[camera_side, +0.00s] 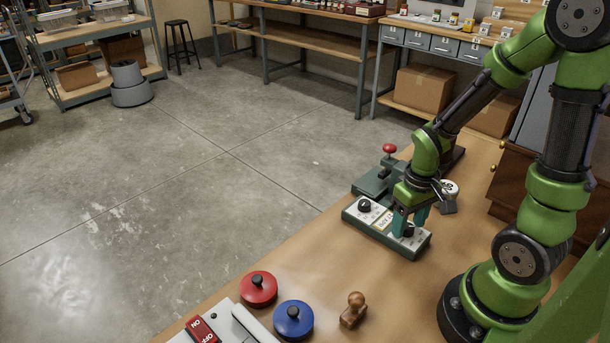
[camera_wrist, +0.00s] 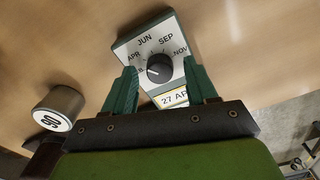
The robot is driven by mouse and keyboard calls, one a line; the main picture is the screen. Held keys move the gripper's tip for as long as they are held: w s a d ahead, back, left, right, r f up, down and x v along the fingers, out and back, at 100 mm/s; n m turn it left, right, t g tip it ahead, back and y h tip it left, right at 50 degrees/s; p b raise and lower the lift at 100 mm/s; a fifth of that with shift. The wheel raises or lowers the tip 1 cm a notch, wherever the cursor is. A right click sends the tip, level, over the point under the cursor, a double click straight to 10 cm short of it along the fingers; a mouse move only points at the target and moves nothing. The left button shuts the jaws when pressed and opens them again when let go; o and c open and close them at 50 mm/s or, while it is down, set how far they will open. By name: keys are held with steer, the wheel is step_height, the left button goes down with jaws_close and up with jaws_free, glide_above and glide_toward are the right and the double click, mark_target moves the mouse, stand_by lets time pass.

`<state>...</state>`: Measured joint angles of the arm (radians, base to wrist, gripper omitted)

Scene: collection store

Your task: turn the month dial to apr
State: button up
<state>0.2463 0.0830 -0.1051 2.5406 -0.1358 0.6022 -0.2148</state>
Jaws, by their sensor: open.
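The month dial is a black round knob (camera_wrist: 159,68) on a white plate (camera_wrist: 145,46) with APR, JUN, SEP and NOV readable around it. Other marks are hidden or too small, and I cannot tell where the knob points. A window (camera_wrist: 173,98) below it reads "27 AP", its end cut off by a finger. My gripper (camera_wrist: 159,66) is open, one finger on each side of the knob with gaps between. In the side view my gripper (camera_side: 411,221) is over the right end of the green-based panel (camera_side: 378,223), partly hiding that knob.
A second black knob (camera_side: 364,205) is at the panel's left end. A green device with a red ball handle (camera_side: 390,149) stands behind. A round "90" weight (camera_wrist: 53,121) is close to my gripper. Red (camera_side: 258,287) and blue (camera_side: 293,318) knobbed discs and a wooden stamp (camera_side: 354,310) are in front.

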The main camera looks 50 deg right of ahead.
mark_target(408, 226)
step_height(408, 226, up, 17)
steer(key=shift+f, duration=0.15)
stand_by(0.5)
